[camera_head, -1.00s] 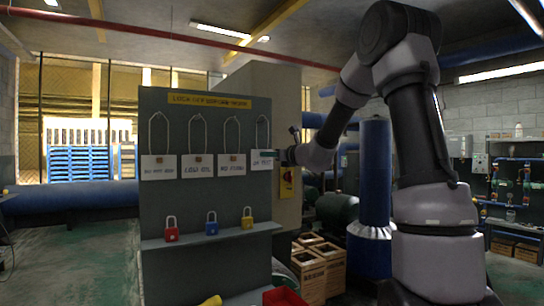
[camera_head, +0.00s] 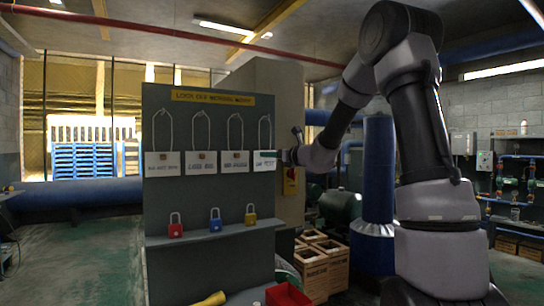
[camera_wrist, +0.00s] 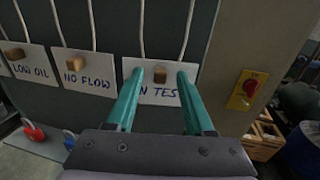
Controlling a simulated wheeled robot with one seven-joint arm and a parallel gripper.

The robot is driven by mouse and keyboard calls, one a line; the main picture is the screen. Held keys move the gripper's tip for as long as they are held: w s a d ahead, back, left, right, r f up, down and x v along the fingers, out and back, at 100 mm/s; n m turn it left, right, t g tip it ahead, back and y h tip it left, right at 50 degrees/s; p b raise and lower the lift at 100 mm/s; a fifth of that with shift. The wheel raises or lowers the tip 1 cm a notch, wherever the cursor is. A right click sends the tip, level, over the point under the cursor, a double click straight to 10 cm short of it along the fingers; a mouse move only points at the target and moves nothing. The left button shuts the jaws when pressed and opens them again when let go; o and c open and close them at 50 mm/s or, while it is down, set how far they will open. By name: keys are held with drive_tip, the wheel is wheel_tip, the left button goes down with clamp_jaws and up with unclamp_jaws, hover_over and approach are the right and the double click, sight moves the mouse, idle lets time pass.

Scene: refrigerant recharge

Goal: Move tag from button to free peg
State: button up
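Four white tags hang by looped cords on the grey board. The rightmost tag (camera_head: 264,161) reads "N TEST" in the wrist view (camera_wrist: 151,93), with its first letter partly hidden by a finger. A small wooden block (camera_wrist: 160,75) sits at its top. My gripper (camera_wrist: 160,74) is open, its two teal fingers apart on either side of this block, with visible gaps. In the head view my gripper (camera_head: 277,156) is at the tag's right side. A red button (camera_wrist: 250,87) on a yellow plate is on the cabinet to the right; no tag shows on it.
The other tags are "NO FLOW" (camera_wrist: 84,74), "LOW OIL" (camera_wrist: 29,65) and one farther left (camera_head: 162,164). A shelf (camera_head: 195,233) below holds red, blue and yellow padlocks. Wooden crates (camera_head: 322,264) and a red bin (camera_head: 287,295) stand low at the right.

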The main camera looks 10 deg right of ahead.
drive_tip(key=shift+s, duration=0.1)
drive_tip(key=v, duration=1.1)
drive_tip(key=s+a+f+n+g+y, duration=0.1)
drive_tip(key=s+a+n+g, duration=0.35)
drive_tip(key=s+n, duration=0.3)
drive_tip(key=s+a+f+n+g, duration=0.1)
drive_tip(key=s+a+n+g, duration=0.2)
drive_tip(key=s+a+n, duration=0.35)
drive_tip(key=s+d+f+n+h, duration=0.2)
drive_tip(key=s+d+n, duration=0.3)
drive_tip(key=s, duration=0.3)
drive_tip(key=s+d+f+n+g+h, duration=0.1)
drive_tip(key=s+d+f+n+h, duration=0.1)
drive_tip(key=s+d+n+h, duration=0.3)
drive_tip(key=s+d+n, duration=0.1)
drive_tip(key=s+n, duration=0.1)
drive_tip(key=s, duration=0.1)
drive_tip(key=shift+s, duration=0.25)
